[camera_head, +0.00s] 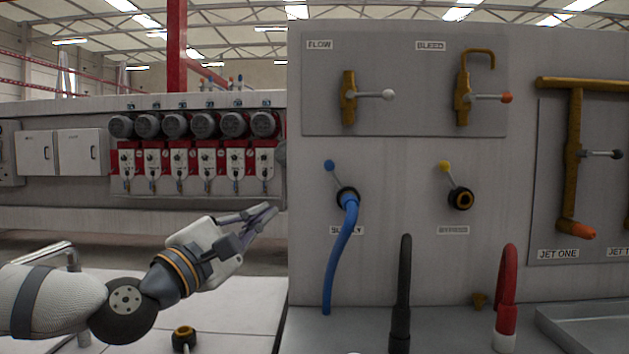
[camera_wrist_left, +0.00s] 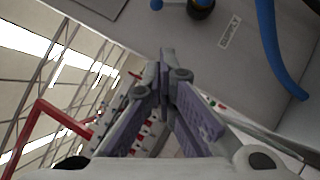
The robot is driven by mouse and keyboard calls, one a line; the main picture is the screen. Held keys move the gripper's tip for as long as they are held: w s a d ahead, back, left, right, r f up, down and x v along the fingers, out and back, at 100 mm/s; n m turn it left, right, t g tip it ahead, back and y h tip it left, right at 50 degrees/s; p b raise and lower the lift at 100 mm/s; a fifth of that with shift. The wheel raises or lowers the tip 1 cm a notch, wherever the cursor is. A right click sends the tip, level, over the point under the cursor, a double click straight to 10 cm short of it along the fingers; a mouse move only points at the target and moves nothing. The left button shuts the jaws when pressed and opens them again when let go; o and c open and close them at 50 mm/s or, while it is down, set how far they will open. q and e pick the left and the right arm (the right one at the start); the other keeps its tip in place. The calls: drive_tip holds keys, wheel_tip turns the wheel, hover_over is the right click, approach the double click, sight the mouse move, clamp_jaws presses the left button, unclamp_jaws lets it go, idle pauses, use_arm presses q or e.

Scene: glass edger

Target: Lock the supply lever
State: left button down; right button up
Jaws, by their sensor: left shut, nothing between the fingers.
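The supply lever (camera_head: 329,166) is a short rod with a blue ball end, tilted up and left from the black supply fitting (camera_head: 347,195). A blue hose (camera_head: 340,250) hangs from this fitting and partly covers the SUPPLY label. In the left wrist view the lever's blue ball (camera_wrist_left: 156,4) is at the top edge, cut off by the frame. My left gripper (camera_head: 272,210) is shut and empty, left of and below the lever and apart from it. Its fingertips also show in the left wrist view (camera_wrist_left: 166,54). My right gripper is not in view.
A yellow-ball lever (camera_head: 445,167) is at the BYPASS fitting. FLOW (camera_head: 388,95) and BLEED (camera_head: 505,97) levers are above. A black hose (camera_head: 402,290) and a red hose (camera_head: 505,285) stand below. The panel face around the supply lever is clear.

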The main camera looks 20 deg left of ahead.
use_arm(q)
approach(335, 174)
drive_tip(key=w+a, duration=0.4)
drive_tip(key=w, duration=0.1)
drive_tip(key=shift+w+d+r, duration=0.4)
drive_tip(key=shift+d, duration=0.15)
drive_tip(key=shift+w+d+r, duration=0.35)
drive_tip(key=shift+d+r, duration=0.05)
drive_tip(key=shift+d, duration=0.1)
drive_tip(key=shift+w+d, duration=0.2)
drive_tip(key=shift+d, duration=0.05)
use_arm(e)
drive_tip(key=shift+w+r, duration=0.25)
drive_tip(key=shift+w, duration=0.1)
use_arm(q)
drive_tip(key=shift+w+r, duration=0.1)
drive_tip(key=shift+r, duration=0.1)
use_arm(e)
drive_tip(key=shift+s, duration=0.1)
use_arm(q)
drive_tip(key=shift+d+r+m+g+p, duration=0.15)
drive_tip(key=shift+m+g+p, duration=0.2)
drive_tip(key=shift+m, duration=0.25)
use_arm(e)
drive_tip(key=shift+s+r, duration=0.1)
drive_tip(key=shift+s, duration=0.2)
